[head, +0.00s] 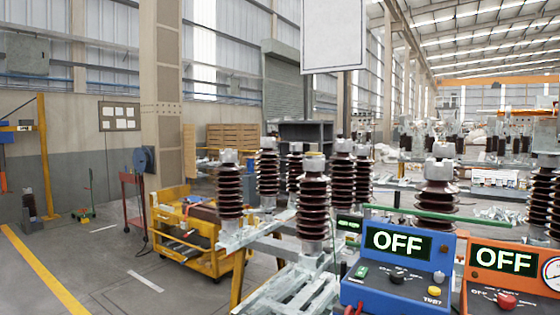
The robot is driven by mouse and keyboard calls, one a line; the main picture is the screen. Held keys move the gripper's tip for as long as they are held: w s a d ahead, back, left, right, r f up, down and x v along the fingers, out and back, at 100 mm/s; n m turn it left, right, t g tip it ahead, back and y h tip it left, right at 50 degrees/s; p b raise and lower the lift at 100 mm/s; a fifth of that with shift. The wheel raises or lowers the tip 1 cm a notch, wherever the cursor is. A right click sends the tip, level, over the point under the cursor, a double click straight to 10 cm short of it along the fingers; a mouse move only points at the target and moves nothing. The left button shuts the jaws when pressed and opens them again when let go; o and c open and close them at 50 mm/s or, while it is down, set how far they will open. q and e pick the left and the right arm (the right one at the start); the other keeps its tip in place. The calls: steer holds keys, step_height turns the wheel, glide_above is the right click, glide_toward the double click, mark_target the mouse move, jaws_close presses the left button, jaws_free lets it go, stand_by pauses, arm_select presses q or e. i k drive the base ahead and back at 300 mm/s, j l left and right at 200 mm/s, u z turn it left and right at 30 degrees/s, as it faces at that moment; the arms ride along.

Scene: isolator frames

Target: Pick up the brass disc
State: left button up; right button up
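A small yellowish disc-like cap, possibly the brass disc (315,154), sits on the grey top fitting of a brown ribbed insulator (313,196) near the middle of the head view. It is too small to be sure that it is a separate disc. The insulator stands upright on a pale metal frame (290,296). Neither of my grippers shows in the head view.
Several similar brown insulators (230,191) stand around it. A blue test box (398,268) and an orange test box (510,279), both reading OFF, are at front right. A yellow cart (203,259) stands left of the frame. The floor at left is mostly clear.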

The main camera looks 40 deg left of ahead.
mark_target(313, 146)
steer(key=u, duration=0.95)
steer(key=z, duration=0.9)
steer(key=i+j+z, duration=0.2)
steer(key=j+z, duration=0.3)
steer(key=j, duration=0.35)
steer(key=i+j+z, duration=0.1)
steer(key=j+z, duration=0.35)
steer(key=j, duration=0.45)
steer(key=k+j+z, duration=0.1)
steer(key=j+z, duration=0.4)
steer(key=j, duration=0.35)
